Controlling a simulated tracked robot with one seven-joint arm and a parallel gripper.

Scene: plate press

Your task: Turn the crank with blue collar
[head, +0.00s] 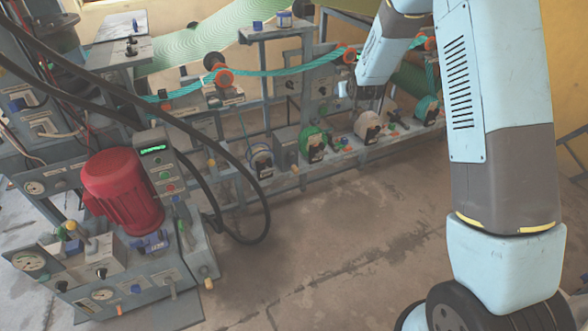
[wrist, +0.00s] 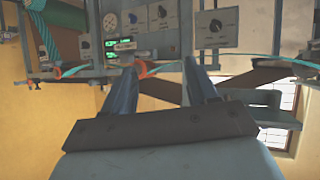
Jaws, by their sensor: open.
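Several round crank-like units stand in a row on the low rail of the machine in the head view. The leftmost one (head: 261,160) has a blue-looking rim; the one to its right (head: 314,144) is green, then a pale one (head: 367,125) and a teal one (head: 427,109). They are small, so I cannot tell for certain which has the blue collar. My gripper (wrist: 164,72) is open and empty in the wrist view, with its two fingers apart in front of a panel with dials and knobs. In the head view my arm's end is near the upper rail, above the row; its fingers are unclear.
A press unit with a red motor (head: 122,190), gauges and a control box (head: 156,160) stands at the left. Black hoses (head: 215,137) loop down beside it. A teal rope (head: 290,72) runs along the upper rail. The concrete floor (head: 330,240) in front is clear.

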